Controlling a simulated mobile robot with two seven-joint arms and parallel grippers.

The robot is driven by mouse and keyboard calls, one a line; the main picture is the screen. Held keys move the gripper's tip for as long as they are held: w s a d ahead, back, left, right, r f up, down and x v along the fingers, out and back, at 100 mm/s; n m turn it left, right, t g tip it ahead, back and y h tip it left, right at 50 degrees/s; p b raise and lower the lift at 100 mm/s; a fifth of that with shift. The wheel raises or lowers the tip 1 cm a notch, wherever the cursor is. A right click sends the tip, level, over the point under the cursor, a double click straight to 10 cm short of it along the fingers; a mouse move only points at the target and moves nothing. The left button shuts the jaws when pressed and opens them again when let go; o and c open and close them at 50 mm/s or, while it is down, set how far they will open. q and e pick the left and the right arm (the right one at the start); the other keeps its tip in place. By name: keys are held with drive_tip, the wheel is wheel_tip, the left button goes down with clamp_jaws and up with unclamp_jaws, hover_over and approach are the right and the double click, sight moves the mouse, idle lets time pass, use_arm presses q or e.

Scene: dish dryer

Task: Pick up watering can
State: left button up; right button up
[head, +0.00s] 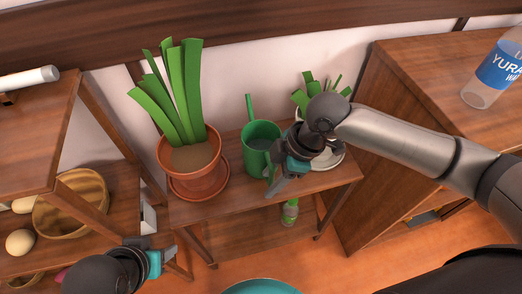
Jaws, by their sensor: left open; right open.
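The green watering can (258,150) stands upright on the small wooden table, between a large potted plant and a smaller plant. Its thin spout rises at its upper left. My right gripper (277,183) reaches in from the right and is open, with its fingers at the can's right side. I cannot tell whether they touch the can or surround its handle, as the gripper hides that side. My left gripper (168,256) is open and empty at the lower left, well away from the can.
The large plant in a terracotta pot (190,156) stands left of the can. A smaller plant (308,92) on a white saucer (333,158) is partly behind my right gripper. A wooden cabinet (400,75) with a water bottle (494,72) is at right. Shelves (40,150) hold a wooden bowl (72,204) at left.

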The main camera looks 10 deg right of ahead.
clamp_jaws()
drive_tip(key=shift+s, duration=0.1)
drive_tip(key=shift+d+f, duration=0.1)
drive_tip(key=shift+d, duration=0.05)
idle(1.2)
